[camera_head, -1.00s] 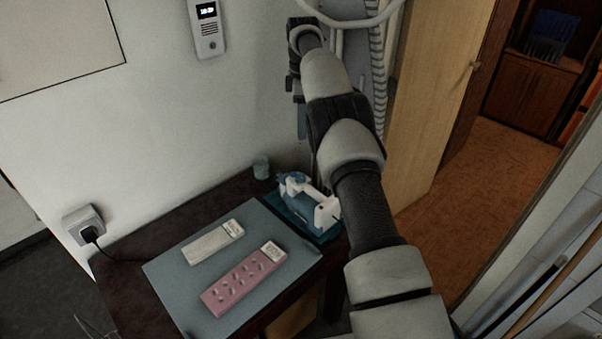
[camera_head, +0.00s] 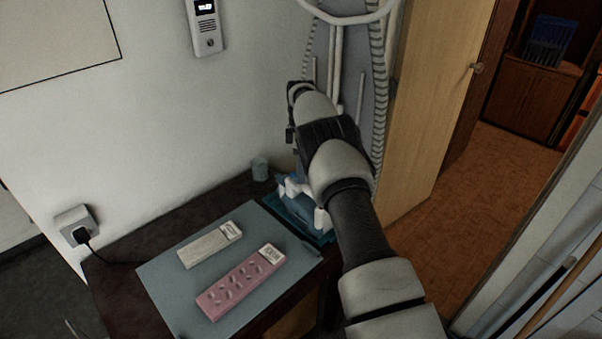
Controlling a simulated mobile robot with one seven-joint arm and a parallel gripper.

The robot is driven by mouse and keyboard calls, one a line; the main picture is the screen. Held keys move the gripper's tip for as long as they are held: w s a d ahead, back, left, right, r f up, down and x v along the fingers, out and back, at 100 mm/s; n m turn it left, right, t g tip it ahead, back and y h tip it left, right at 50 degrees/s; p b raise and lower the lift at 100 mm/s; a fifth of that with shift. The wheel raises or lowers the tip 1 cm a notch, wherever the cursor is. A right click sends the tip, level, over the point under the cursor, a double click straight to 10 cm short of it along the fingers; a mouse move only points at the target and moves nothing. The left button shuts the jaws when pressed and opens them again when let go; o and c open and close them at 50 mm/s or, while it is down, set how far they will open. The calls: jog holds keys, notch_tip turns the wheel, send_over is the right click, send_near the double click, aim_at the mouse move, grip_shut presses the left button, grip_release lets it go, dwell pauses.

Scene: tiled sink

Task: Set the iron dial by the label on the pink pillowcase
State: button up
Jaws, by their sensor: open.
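The pink pillowcase (camera_head: 240,282) lies folded on the grey-blue mat (camera_head: 170,290), with a white label (camera_head: 270,254) at its upper right end. The iron (camera_head: 292,187) sits on a blue base (camera_head: 318,236) at the mat's far right corner. My arm covers much of the iron, and its dial cannot be made out. My gripper (camera_head: 298,165) is open above the iron, largely hidden behind my wrist. I cannot tell whether it touches the iron. The label's print is too small to read.
A pale folded cloth (camera_head: 208,246) with its own label lies left of the pillowcase. A small cup (camera_head: 260,169) stands at the table's back edge. A plug (camera_head: 78,232) with a cable is on the left wall. A wooden door (camera_head: 430,110) stands behind my arm.

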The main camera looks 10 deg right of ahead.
jog(key=shift+f, duration=0.7)
jog(key=c, duration=1.1)
jog(key=shift+o, duration=0.2)
